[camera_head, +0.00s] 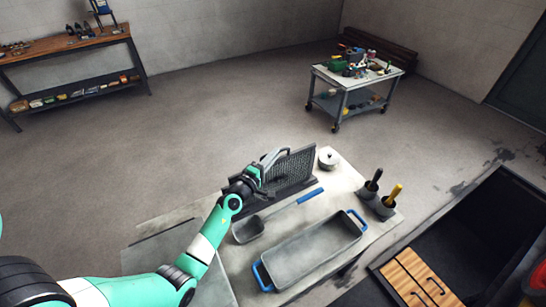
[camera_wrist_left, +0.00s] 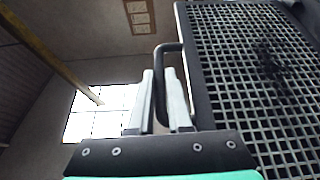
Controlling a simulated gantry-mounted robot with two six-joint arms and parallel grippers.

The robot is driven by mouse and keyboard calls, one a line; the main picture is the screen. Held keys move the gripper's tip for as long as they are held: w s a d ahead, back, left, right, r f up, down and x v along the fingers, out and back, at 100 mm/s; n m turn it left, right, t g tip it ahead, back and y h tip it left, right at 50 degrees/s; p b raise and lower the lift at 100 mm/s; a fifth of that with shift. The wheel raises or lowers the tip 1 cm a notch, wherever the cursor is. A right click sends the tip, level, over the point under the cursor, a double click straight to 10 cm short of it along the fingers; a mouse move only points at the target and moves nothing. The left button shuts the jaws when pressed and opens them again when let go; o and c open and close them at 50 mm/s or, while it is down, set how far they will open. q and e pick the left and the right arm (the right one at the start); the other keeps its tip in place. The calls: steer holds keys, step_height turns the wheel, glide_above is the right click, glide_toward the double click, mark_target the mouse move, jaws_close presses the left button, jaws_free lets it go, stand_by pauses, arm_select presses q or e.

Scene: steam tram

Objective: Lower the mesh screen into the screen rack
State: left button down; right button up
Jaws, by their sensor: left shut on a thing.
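The mesh screen (camera_head: 292,167) stands roughly upright at the back of the work table, a dark frame with a grid. My left gripper (camera_head: 262,170) is shut on its handle at the left side. In the left wrist view the dark bar handle (camera_wrist_left: 161,70) runs between the two fingers (camera_wrist_left: 161,105), with the mesh (camera_wrist_left: 260,75) to the right. A dark rack-like base (camera_head: 288,195) lies directly under the screen; whether the screen's lower edge is inside it or above it I cannot tell. My right gripper is not in view.
A dark pit lies at right. A cart (camera_head: 345,83) stands farther back.

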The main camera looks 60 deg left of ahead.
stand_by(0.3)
arm_select(q)
steer(key=c, duration=0.8)
jaws_free()
steer(key=shift+o, duration=0.2)
steer(key=shift+f, duration=0.3)
steer(key=v, duration=1.1)
steer(key=shift+s+d+r+p, duration=0.15)
steer(key=shift+s+r+p, duration=0.1)
steer(key=shift+p, duration=0.1)
